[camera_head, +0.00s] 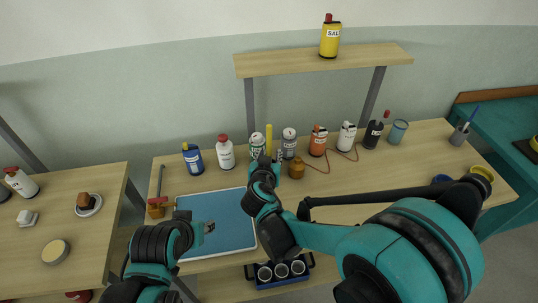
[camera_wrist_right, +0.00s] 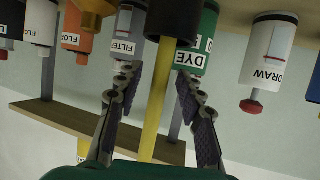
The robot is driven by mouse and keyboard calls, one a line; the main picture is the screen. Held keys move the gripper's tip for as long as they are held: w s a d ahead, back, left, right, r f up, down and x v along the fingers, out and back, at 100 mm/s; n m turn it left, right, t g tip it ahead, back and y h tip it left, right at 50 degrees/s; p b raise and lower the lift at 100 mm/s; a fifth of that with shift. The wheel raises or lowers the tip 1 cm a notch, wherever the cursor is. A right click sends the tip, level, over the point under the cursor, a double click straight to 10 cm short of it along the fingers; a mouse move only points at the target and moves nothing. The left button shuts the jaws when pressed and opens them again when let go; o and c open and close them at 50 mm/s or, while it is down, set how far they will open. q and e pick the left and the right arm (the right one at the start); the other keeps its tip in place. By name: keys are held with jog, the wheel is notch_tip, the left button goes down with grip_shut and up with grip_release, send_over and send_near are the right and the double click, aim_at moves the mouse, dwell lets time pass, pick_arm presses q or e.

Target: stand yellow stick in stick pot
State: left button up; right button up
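The yellow stick (camera_head: 269,138) stands upright among the bottles at the back of the middle table. In the right wrist view, which is upside down, the stick (camera_wrist_right: 152,115) comes out of a dark cylindrical holder (camera_wrist_right: 172,24). My right gripper (camera_head: 264,160) is open, its fingers (camera_wrist_right: 156,84) on both sides of the stick with gaps visible. A small grey pot (camera_head: 459,136) with a blue stick in it stands at the far right and looks like the stick pot. My left gripper (camera_head: 208,228) is over the blue board; its opening is unclear.
A green DYE can (camera_wrist_right: 195,45) is close beside the right fingers. An orange bottle (camera_head: 318,141), white bottle (camera_head: 346,137) and dark bottle (camera_head: 373,134) line the back right. A brass weight (camera_head: 297,168) stands near the right gripper. A shelf (camera_head: 320,60) overhangs the back.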

jog(key=v, duration=1.2)
jog(key=shift+r, duration=0.1)
dwell(0.4)
jog(key=s+d+f+g, duration=0.2)
jog(key=s+d, duration=0.1)
jog(key=d, duration=0.4)
jog(key=s+d+f+g, duration=0.1)
jog(key=s+d+g, duration=0.1)
jog(key=d, duration=0.6)
jog(key=s+d+f+n+g+y, duration=0.1)
jog(key=s+d, duration=0.3)
jog(key=s, duration=0.4)
jog(key=shift+s+f+g, duration=0.15)
jog(key=shift+s+g, duration=0.05)
jog(key=shift+g, duration=0.5)
dwell(0.6)
